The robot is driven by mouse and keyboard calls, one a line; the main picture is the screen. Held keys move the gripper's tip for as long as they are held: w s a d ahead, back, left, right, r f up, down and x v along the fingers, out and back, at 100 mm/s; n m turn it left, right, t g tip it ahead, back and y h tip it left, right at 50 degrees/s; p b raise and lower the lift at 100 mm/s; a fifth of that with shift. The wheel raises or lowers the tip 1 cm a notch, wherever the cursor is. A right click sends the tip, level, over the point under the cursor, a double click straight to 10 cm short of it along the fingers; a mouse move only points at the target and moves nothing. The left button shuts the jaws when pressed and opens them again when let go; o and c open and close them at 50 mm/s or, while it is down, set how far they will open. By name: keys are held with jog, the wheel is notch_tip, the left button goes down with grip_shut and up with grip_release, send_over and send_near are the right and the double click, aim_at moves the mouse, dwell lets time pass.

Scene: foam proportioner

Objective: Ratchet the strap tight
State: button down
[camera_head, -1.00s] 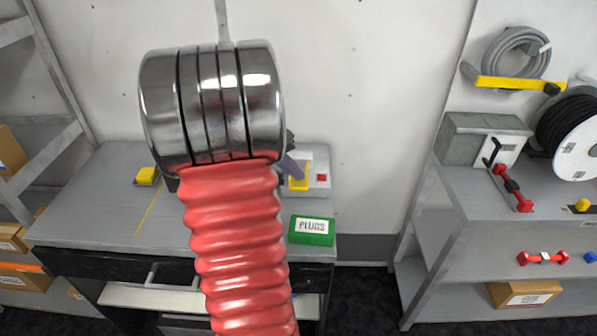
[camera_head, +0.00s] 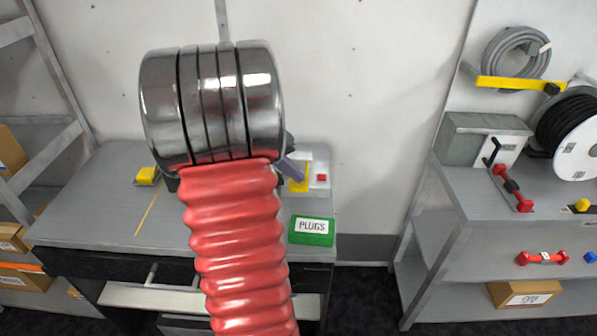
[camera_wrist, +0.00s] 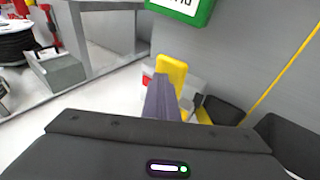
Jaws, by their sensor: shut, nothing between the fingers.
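A yellow upright piece, which looks like a lever (camera_wrist: 171,74), stands at a pale block with a red spot (camera_head: 321,178) at the back right of the grey bench. The lever also shows in the head view (camera_head: 299,180). My gripper (camera_wrist: 161,84) is shut, with its purple-grey fingers close beside the lever. I cannot tell whether they touch it. In the head view my gripper (camera_head: 293,169) is mostly behind my wrist. A thin yellow line (camera_head: 147,210) runs along the bench; I cannot tell whether it is the strap. Anything behind my arm is hidden.
A green box marked PLUGS (camera_head: 312,231) sits near the bench's right front edge. A yellow block (camera_head: 147,175) is at the back left. A shelf (camera_head: 447,215) with a cable reel (camera_head: 572,140) stands to the right, across a gap.

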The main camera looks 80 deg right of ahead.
jog(key=shift+r, duration=0.15)
jog(key=shift+w+d+r, duration=0.1)
jog(key=shift+d+r, duration=0.2)
jog(key=shift+r, duration=0.5)
jog(key=shift+w+d+r, duration=0.1)
jog(key=shift+d+r, duration=0.2)
jog(key=shift+r, duration=0.45)
jog(key=shift+d+r, duration=0.3)
jog(key=shift+r, duration=0.5)
jog(key=r, duration=0.1)
jog(key=d+r, duration=0.1)
jog(key=r, duration=0.2)
jog(key=shift+w+d+r, duration=0.15)
jog(key=shift+d+r, duration=0.2)
jog(key=shift+w, duration=0.1)
dwell(2.0)
